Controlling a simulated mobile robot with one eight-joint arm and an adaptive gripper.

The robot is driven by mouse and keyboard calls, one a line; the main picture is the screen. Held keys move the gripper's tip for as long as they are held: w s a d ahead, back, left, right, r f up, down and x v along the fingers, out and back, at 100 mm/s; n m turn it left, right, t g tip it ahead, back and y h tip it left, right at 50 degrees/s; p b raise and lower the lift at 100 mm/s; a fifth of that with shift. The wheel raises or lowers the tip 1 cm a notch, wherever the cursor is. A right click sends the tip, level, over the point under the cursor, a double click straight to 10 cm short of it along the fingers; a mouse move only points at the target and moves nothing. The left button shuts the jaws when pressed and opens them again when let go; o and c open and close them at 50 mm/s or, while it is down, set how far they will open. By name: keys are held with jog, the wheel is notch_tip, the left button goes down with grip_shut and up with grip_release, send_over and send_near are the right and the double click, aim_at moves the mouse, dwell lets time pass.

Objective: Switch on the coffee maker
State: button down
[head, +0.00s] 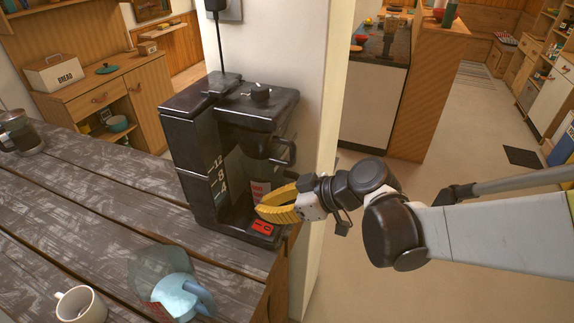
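The black coffee maker (207,160) stands upright on the dark wooden table, against the white wall post. Its red switch (263,228) shows low on the front of its base. My gripper (265,208), with yellow fingers, reaches in from the right and is at the front of the base, just above the red switch. I cannot tell whether the fingers touch the switch. The yellow fingers overlap in this view, so their opening is unclear. Nothing shows held in them.
A dark pot (20,133) is at the far left. The table (90,205) is clear between. A cord runs up from the coffee maker to the wall socket.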

aim_at(255, 222)
jog(key=shift+w+a+f+b, duration=0.1)
jog(key=shift+a+f+b, duration=0.15)
jog(key=shift+f, duration=0.5)
jog(key=shift+w+a+f+b, duration=0.1)
jog(key=shift+a+f+b, duration=0.15)
jog(key=shift+f, duration=0.45)
jog(key=shift+w+a+f+b, duration=0.1)
jog(key=shift+a+f+b, duration=0.15)
jog(key=shift+f, duration=0.5)
jog(key=shift+a+f+g+h+p, duration=0.2)
jog(key=shift+a+g+h+p, duration=0.15)
jog(key=shift+h+p, duration=0.65)
jog(key=shift+d+f, duration=0.1)
jog(key=shift+f, duration=0.2)
jog(key=shift+d, duration=0.15)
